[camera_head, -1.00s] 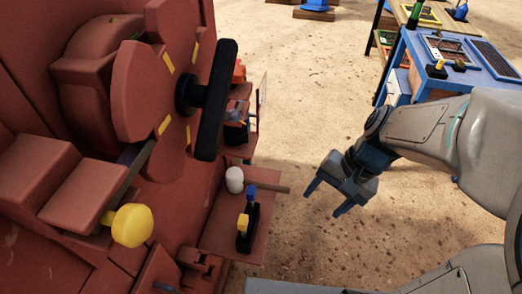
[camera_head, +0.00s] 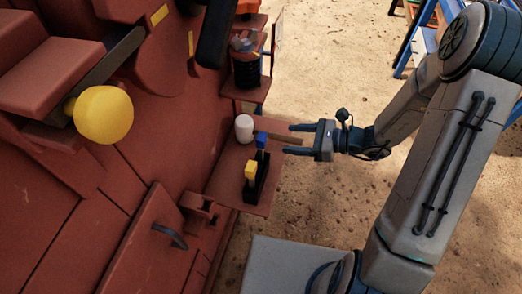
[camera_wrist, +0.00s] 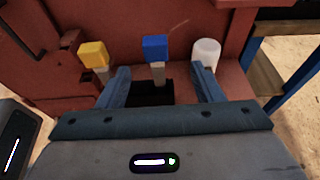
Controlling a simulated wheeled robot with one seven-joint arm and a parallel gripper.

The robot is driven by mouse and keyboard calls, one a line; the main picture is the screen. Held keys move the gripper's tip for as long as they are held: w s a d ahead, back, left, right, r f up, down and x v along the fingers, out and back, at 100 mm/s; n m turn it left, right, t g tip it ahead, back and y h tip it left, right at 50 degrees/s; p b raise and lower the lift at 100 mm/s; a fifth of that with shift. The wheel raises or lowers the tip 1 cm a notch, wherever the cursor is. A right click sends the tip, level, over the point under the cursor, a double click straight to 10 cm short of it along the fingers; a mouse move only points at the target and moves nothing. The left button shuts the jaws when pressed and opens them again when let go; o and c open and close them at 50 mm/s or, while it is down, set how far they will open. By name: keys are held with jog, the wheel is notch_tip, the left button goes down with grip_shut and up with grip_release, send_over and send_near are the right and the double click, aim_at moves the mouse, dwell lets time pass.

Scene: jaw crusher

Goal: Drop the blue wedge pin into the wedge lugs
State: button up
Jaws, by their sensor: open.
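The blue wedge pin (camera_head: 261,141) stands upright in a black holder (camera_head: 256,186) on a red-brown shelf; its blue head (camera_wrist: 155,48) and pale shank also show in the wrist view. A yellow-headed pin (camera_head: 250,170) stands beside it in the same holder. My gripper (camera_head: 287,139) is open and empty, right of the shelf, its fingers pointing at the blue pin. In the wrist view the pin appears between my fingertips (camera_wrist: 160,70), apart from both. Red-brown brackets, apparently the wedge lugs (camera_head: 200,206), sit on the machine left of the shelf.
A hatch with a dark handle (camera_head: 170,236) is left of the lugs. A yellow knob (camera_head: 102,114) juts out above.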

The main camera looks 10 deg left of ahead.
aim_at(266, 138)
jog(key=x, duration=0.6)
jog(key=shift+a+f, duration=0.2)
jog(key=shift+a, duration=0.15)
jog(key=shift+s+f+b+x, duration=0.15)
jog(key=shift+b+x, duration=0.1)
jog(key=shift+x, duration=1.1)
jog(key=shift+s+f+b+x, duration=0.15)
jog(key=shift+b+x, duration=0.1)
jog(key=shift+x, duration=1.05)
jog(key=shift+d, duration=0.1)
grip_shut()
jog(key=shift+r, duration=0.1)
jog(key=shift+r+p, duration=2.3)
jog(key=shift+r, duration=4.35)
jog(key=d+p, duration=0.2)
jog(key=d, duration=1)
jog(key=shift+s+r+p, duration=0.35)
jog(key=shift+s+r, duration=0.05)
jog(key=shift+s, duration=0.05)
